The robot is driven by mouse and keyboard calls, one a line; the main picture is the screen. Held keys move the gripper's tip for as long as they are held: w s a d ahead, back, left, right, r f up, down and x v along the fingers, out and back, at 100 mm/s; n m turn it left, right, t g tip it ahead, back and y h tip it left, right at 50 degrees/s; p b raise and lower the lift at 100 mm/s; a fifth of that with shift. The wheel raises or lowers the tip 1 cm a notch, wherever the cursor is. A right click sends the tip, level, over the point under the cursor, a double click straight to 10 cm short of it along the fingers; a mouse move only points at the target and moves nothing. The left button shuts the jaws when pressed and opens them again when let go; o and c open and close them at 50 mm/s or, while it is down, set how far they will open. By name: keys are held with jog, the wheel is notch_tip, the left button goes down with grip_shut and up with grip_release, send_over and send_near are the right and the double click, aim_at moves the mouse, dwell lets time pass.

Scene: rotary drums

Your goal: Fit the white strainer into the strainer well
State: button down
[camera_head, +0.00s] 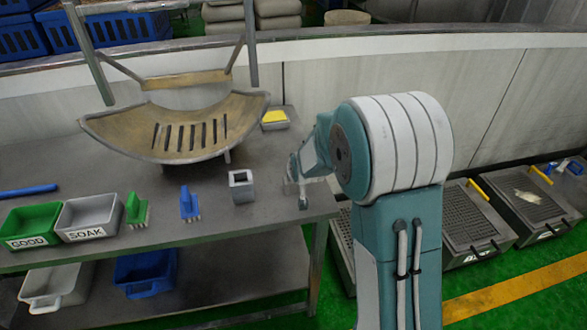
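I cannot pick out the white strainer with certainty. A small pale shape (290,187) shows beside my gripper, too small to tell whether it is the strainer or part of the gripper.
On the metal table (270,225) stand a slotted curved trough (235,122), a green GOOD bin (30,222), a grey SOAK bin (88,217), a green brush (136,209), a blue brush (189,202) and a box with a yellow top (275,118). Grated boxes (475,222) stand right.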

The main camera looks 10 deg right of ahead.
jog(key=shift+f, duration=0.4)
jog(key=c, duration=0.6)
grip_release()
jog(key=v, duration=1.2)
jog(key=shift+f, duration=0.1)
jog(key=s+r+g, duration=0.1)
jog(key=s+r, duration=0.2)
jog(key=s, duration=0.6)
jog(key=s+r+g, duration=0.1)
jog(key=s+r, duration=0.2)
jog(key=s, duration=0.6)
jog(key=s+r+g, duration=0.1)
jog(key=s+r, duration=0.2)
jog(key=s, duration=0.6)
jog(key=shift+r, duration=0.4)
